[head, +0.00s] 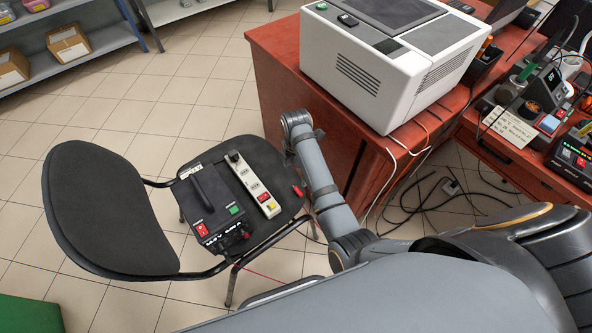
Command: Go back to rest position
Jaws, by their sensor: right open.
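My right arm reaches up and away from the lower right, and its far end is beside the red desk (275,75). My right gripper (290,158) is small and dark there, above the right edge of the chair seat, and partly hidden by my own arm. It is open, and I see nothing held in it. My left gripper is out of view. No coolant hose can be made out.
A black chair (100,205) carries a black power unit (210,210) and a white power strip (255,185). A white machine (385,60) stands on the desk. Cables (430,200) lie on the floor at right. Tiled floor is clear at upper left, before shelves (60,60).

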